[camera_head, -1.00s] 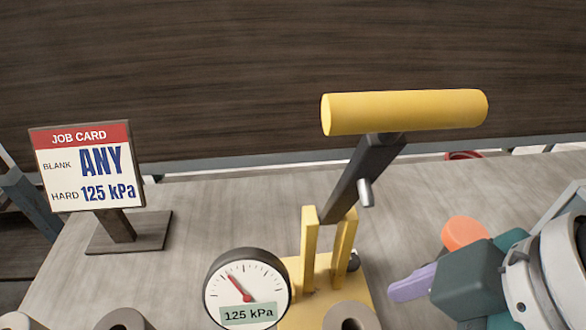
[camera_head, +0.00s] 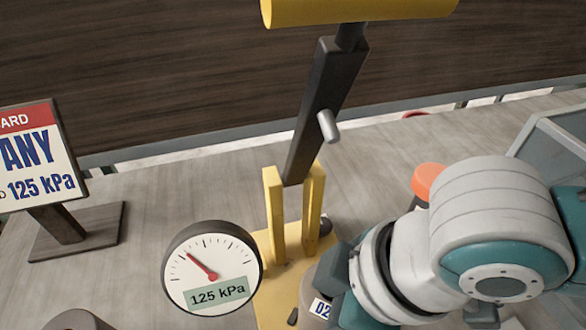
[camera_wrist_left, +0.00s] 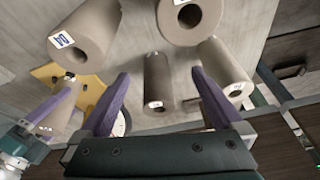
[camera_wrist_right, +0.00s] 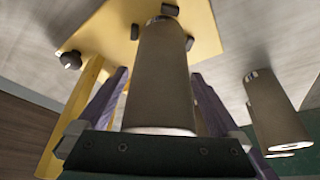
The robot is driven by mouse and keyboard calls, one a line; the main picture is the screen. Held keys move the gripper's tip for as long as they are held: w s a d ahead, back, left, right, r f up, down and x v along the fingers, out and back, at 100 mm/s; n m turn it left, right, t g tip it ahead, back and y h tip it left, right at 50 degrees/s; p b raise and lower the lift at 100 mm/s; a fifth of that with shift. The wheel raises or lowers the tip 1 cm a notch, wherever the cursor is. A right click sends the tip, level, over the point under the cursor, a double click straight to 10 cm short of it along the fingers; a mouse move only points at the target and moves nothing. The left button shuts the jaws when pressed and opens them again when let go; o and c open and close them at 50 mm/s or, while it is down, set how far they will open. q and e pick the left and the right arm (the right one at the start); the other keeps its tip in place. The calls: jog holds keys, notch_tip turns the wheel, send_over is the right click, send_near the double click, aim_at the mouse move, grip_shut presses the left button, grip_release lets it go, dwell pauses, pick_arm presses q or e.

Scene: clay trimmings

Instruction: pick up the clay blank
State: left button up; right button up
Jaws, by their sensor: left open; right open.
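A grey-brown clay blank (camera_head: 309,289) tagged 02 stands on the yellow base of the lever press, partly hidden by my right gripper. In the right wrist view this blank (camera_wrist_right: 163,75) rises between the purple fingers of my open right gripper (camera_wrist_right: 165,95); I cannot tell whether they touch it. The left wrist view also shows a blank (camera_wrist_left: 64,112) on the yellow base beside a purple finger. My left gripper (camera_wrist_left: 160,98) is open and empty, with another blank (camera_wrist_left: 157,80) visible beyond its fingers. More hollow blanks (camera_wrist_left: 88,30) stand nearby.
The press has a dark lever (camera_head: 325,105) with a yellow handle (camera_head: 360,8). Its gauge (camera_head: 211,268) reads 125 kPa. A job card (camera_head: 35,160) stands at left. An orange knob (camera_head: 428,180) and a grey bin (camera_head: 555,145) are at right. Bare table lies behind the gauge.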

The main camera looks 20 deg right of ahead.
grip_shut()
dwell(0.8)
